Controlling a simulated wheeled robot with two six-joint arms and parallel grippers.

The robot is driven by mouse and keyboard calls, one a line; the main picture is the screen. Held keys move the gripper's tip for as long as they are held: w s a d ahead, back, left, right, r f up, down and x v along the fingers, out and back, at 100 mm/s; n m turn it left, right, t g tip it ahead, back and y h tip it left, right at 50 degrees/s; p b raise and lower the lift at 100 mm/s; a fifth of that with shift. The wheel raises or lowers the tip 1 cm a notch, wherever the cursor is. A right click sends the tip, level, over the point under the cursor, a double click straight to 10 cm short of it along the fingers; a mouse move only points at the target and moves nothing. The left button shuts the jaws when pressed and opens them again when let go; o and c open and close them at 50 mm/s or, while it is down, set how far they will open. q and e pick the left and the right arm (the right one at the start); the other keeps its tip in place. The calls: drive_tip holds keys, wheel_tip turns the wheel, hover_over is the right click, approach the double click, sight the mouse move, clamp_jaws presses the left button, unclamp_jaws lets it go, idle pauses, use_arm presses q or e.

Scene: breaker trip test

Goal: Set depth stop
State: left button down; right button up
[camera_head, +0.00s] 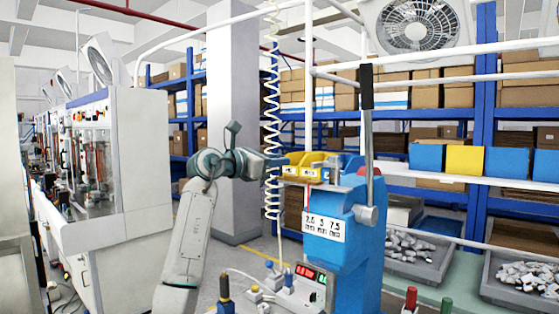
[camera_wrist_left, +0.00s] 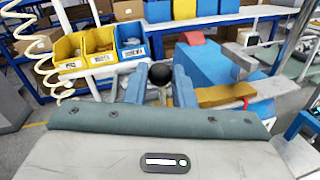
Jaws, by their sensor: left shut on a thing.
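A blue bench press (camera_head: 345,240) stands right of centre in the head view; it also shows in the left wrist view (camera_wrist_left: 215,68). Its white plate (camera_head: 324,225) bears the marks 2.5, 5 and 7.5. My left gripper (camera_head: 328,174) reaches in from the left to the top of the press. In the left wrist view its two blue-grey fingers are shut on a small stem topped by a black ball knob (camera_wrist_left: 160,74). I cannot tell which mark the knob stands at. My right gripper is out of view.
A tall lever with a black grip (camera_head: 366,88) rises at the press's right. Small yellow bins (camera_wrist_left: 70,53) and a blue bin stand beyond my left gripper. A coiled cable (camera_head: 271,120) hangs nearby. Grey trays of metal parts (camera_head: 482,290) lie at the right.

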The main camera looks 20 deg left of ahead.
use_arm(q)
drive_tip(key=c, duration=1.5)
unclamp_jaws()
drive_tip(key=shift+a+r, duration=0.1)
drive_tip(key=shift+a, duration=0.15)
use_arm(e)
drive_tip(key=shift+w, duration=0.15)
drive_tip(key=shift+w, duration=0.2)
